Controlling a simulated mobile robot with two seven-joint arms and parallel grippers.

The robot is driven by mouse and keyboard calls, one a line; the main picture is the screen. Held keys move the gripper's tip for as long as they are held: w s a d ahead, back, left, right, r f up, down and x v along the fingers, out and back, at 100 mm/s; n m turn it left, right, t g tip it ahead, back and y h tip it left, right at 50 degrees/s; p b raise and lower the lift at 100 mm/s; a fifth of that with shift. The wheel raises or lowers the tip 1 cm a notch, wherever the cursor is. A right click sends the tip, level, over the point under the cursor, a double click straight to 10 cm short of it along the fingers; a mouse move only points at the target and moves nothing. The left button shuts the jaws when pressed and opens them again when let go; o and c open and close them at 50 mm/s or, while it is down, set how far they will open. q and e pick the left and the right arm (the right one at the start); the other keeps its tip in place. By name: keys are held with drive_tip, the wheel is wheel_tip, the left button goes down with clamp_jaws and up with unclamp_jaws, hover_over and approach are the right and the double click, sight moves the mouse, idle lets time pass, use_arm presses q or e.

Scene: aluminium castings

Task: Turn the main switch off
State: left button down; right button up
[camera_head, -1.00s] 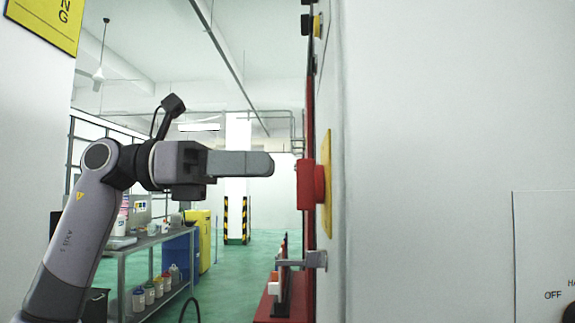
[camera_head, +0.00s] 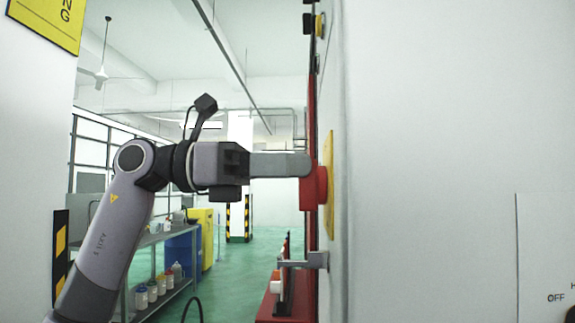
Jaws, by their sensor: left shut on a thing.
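The main switch is a red knob (camera_head: 319,186) on a yellow plate (camera_head: 329,183), seen edge-on on the cabinet's side face in the head view. My left gripper (camera_head: 306,165) reaches in from the left, with its fingers level and pointing right. Its fingertips are at the red knob and shut on it. The near finger hides part of the knob, so I cannot tell which way the knob is turned. My right gripper is not in view.
The pale cabinet wall (camera_head: 430,130) fills the right side, with a grey handle (camera_head: 303,261) below the knob. A panel marked OFF (camera_head: 545,255) is at lower right. A metal shelf table (camera_head: 165,240) with several bottles stands behind my arm.

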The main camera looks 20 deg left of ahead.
use_arm(q)
drive_tip(key=shift+w+a+f+n+p, duration=0.1)
drive_tip(key=shift+w+f+n+p, duration=0.2)
drive_tip(key=shift+n+p, duration=1.4)
drive_tip(key=shift+w+a+f+n+p, duration=0.15)
drive_tip(key=shift+w+n+p, duration=0.2)
drive_tip(key=shift+n+p, duration=1.35)
drive_tip(key=shift+w+a+f+n+p, duration=0.1)
drive_tip(key=shift+w+n+p, duration=0.5)
drive_tip(key=shift+n, duration=2)
drive_tip(key=shift+s, duration=0.25)
drive_tip(key=c, duration=1.1)
unclamp_jaws()
drive_tip(key=shift+c, duration=0.2)
drive_tip(key=b+v, duration=0.1)
drive_tip(key=v, duration=0.6)
